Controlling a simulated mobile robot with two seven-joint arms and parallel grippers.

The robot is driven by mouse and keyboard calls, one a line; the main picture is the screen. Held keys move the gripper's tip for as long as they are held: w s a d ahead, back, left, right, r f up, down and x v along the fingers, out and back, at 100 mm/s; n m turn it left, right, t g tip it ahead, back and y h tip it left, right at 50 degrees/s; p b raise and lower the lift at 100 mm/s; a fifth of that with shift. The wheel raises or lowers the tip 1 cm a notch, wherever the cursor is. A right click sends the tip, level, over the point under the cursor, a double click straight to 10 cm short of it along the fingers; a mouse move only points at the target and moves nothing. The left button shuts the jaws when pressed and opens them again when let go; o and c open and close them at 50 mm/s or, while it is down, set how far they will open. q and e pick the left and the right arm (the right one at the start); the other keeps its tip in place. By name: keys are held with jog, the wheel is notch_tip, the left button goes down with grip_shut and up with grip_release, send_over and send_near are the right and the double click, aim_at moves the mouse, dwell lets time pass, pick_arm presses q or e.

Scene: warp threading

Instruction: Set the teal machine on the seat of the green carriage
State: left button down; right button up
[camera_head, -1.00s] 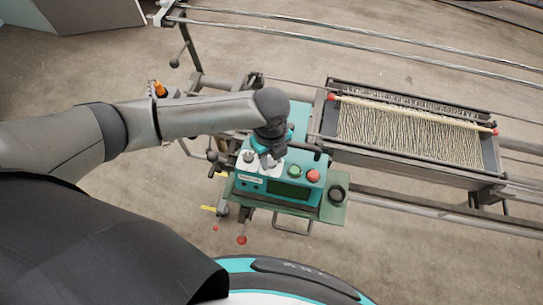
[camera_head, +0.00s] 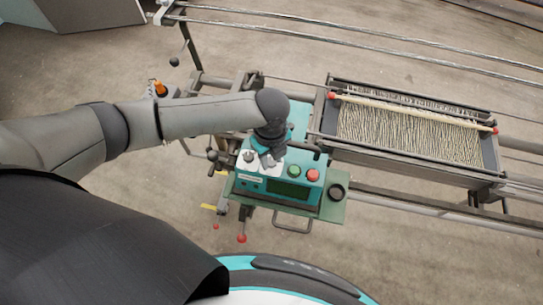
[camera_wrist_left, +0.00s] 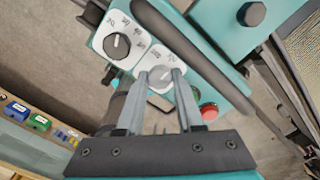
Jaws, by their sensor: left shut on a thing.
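The teal machine (camera_head: 290,193) is a box with a white dial panel, a dark display, and a green and a red button. It is over the green carriage (camera_head: 331,212), whose plate shows around its front and right edges. I cannot tell whether its underside touches the seat. My left gripper (camera_head: 268,161) is over the machine's white panel. In the left wrist view, the left gripper (camera_wrist_left: 161,77) is shut on a pale grey knob of the teal machine (camera_wrist_left: 214,88). The forearm and wrist hide the machine's back left part. My right gripper is not in view.
A framed tray of pale threads (camera_head: 408,133) stands right of the machine on metal rails (camera_head: 400,52). A black round knob (camera_head: 336,192) sits on the carriage plate. A red ball-ended lever (camera_head: 241,238) hangs below. Bare floor lies at the lower right.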

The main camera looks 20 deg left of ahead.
pick_arm(q)
jog(key=shift+w+d+f, duration=0.1)
dwell(0.7)
jog(key=c, duration=0.5)
grip_release()
jog(key=shift+o, duration=0.2)
jog(key=shift+s+f, duration=0.15)
jog(key=shift+s, duration=0.1)
notch_tip(320, 180, up, 16)
jog(key=shift+f, duration=0.25)
